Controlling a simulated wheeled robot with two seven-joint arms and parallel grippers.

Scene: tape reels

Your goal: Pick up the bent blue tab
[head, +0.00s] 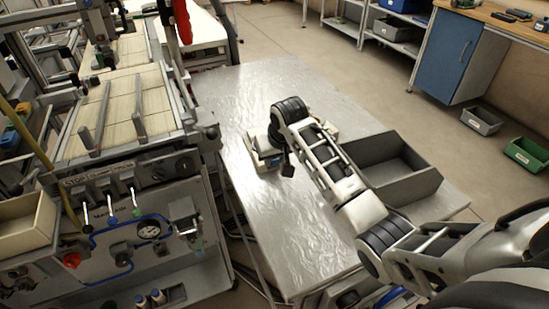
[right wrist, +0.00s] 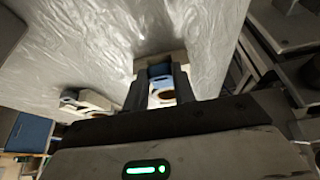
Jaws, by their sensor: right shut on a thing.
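The bent blue tab (right wrist: 160,70) shows in the right wrist view as a small blue piece between the fingers of my right gripper (right wrist: 160,86). The gripper is shut on it. A pale part with a brown round spot shows just below it, between the same fingers. In the head view my right gripper (head: 283,160) is low over the metal table, at a pale fixture (head: 262,152). The arm and gripper hide the tab there. I cannot tell whether the tab is clear of the fixture. My left gripper is not in view.
The shiny metal table (head: 265,90) has free room at its far end and near side. A grey open bin (head: 405,180) stands on it right of my arm. A machine with pale slats (head: 125,110) borders the table on the left. A blue cabinet (head: 450,55) stands farther back.

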